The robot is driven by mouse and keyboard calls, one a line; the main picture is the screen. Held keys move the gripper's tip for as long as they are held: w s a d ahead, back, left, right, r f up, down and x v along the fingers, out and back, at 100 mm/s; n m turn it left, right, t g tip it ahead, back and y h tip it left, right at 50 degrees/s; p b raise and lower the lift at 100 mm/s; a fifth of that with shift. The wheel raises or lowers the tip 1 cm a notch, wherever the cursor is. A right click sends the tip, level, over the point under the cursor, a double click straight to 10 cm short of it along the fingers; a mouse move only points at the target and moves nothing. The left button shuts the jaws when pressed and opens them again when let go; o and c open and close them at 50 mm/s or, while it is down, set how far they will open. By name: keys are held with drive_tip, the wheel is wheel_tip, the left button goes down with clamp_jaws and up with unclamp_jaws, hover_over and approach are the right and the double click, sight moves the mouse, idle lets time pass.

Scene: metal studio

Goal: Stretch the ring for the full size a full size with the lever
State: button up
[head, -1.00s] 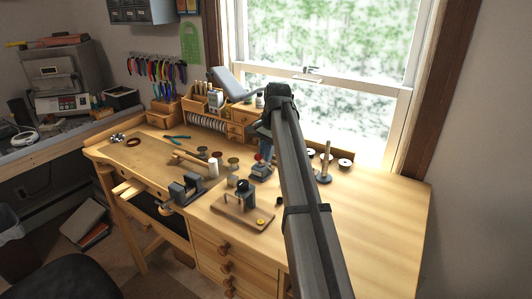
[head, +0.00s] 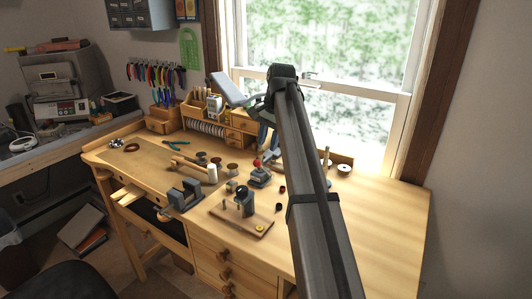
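A small blue-grey bench tool with a red knob (head: 257,162) stands on the bench left of my arm; it may be the ring stretcher with its lever, but it is too small to tell. A second dark tool on a wooden board (head: 252,224) stands nearer the front edge. A small dark red piece (head: 282,190) lies right of the red-knobbed tool; I cannot tell whether it is a ring. My gripper (head: 264,138) is behind and above the red-knobbed tool, largely hidden by my wrist. Its fingers are not clear, and no held object shows.
The wooden bench (head: 385,225) is clear at the front right. An organiser (head: 205,110) stands at the back. An upright post (head: 326,158) is partly behind my arm.

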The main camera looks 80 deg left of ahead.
wheel_tip(320, 180, up, 6)
drive_tip(key=shift+w+d+r, duration=0.25)
drive_tip(key=shift+w+d, duration=0.15)
drive_tip(key=shift+d, duration=0.05)
drive_tip(key=shift+o, duration=0.8)
drive_tip(key=shift+s, duration=0.1)
drive_tip(key=shift+o, duration=0.3)
drive_tip(key=shift+n, duration=0.3)
drive_tip(key=s, duration=0.5)
drive_tip(key=shift+s+f, duration=0.25)
drive_tip(key=shift+f, duration=0.05)
drive_tip(key=s+d+f, duration=0.3)
drive_tip(key=s+d, duration=0.1)
drive_tip(key=s, duration=0.2)
drive_tip(key=m+t+y, duration=0.2)
drive_tip(key=t, duration=0.2)
approach(264, 170)
drive_tip(key=x, duration=0.5)
drive_tip(key=s+x, duration=0.1)
drive_tip(key=x, duration=0.2)
drive_tip(key=shift+f, duration=0.35)
